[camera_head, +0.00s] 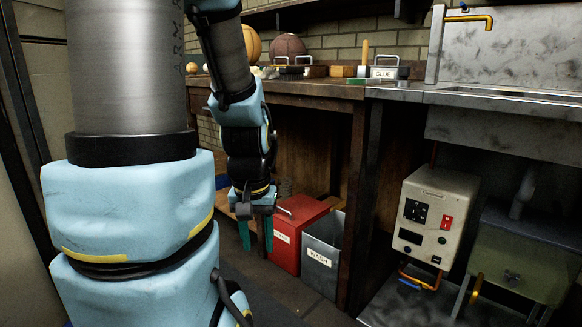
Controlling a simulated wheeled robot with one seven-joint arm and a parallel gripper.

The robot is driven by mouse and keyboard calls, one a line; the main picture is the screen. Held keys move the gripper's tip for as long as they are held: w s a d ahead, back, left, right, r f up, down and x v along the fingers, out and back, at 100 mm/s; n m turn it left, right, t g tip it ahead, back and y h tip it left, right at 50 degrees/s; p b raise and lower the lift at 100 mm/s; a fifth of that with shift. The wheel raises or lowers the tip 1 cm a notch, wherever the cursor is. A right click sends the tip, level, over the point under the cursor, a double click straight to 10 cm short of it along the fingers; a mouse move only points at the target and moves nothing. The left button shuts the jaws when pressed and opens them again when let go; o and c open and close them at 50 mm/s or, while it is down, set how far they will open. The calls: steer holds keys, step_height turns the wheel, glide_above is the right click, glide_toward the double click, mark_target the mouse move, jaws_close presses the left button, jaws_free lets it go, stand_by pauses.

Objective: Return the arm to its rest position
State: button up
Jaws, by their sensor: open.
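My gripper (256,235) hangs down in the middle left of the head view, with its two green fingers apart and nothing between them. It is at the end of my blue and grey arm, in front of the workbench (320,90) and below the level of its top. In the picture it is just left of a red bin (294,232); I cannot tell the exact gap between them.
An orange ball (251,44) and a brown ball (287,46) are on the bench, with a glue box (384,73). A grey bin labelled WASH (322,255) stands beside the red bin. A sink (500,95) and a control box (434,217) are at right.

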step_height(320, 180, up, 36)
steer(key=p, duration=3.4)
steer(key=shift+f, duration=0.15)
